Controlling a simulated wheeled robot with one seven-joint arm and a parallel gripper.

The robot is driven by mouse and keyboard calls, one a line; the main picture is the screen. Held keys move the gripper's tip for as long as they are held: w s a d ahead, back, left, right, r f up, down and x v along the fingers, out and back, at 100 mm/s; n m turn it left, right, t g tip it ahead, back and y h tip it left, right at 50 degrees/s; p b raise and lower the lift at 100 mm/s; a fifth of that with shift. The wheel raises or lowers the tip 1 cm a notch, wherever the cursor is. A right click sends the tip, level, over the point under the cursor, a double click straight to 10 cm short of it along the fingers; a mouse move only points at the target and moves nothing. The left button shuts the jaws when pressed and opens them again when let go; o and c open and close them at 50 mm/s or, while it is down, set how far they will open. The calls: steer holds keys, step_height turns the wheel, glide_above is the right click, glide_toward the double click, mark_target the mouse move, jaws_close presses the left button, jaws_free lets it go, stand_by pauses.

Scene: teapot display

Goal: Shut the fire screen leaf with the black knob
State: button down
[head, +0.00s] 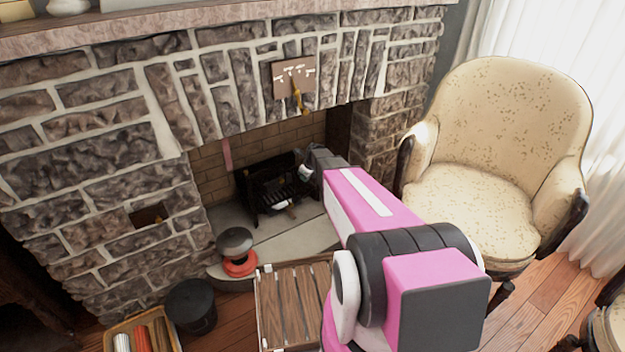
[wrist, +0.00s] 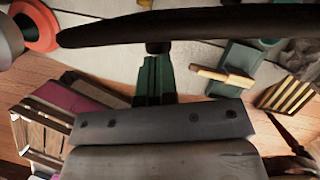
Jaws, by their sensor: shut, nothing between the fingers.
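In the wrist view a long dark bar (wrist: 210,24) crosses the top; it looks like the fire screen leaf seen edge-on, though I cannot be sure. A small black knob (wrist: 158,47) shows under it. My gripper (wrist: 155,62) is shut and empty, with its dark green fingers just below the knob; whether they touch it I cannot tell. In the head view my gripper (head: 306,160) is in front of the fireplace opening, and its fingertips are hard to make out. I cannot make out the leaf there; my arm covers the opening's right part.
A black grate (head: 262,190) stands inside the fireplace. A grey-topped orange object (head: 240,266) sits on the hearth's left edge. A slatted wooden crate (head: 290,305) and a black bucket (head: 190,308) stand in front. A cream armchair (head: 480,150) is close on the right.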

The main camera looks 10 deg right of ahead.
steer(key=shift+w+a, duration=1.65)
steer(key=shift+a, duration=0.05)
steer(key=shift+w, duration=0.1)
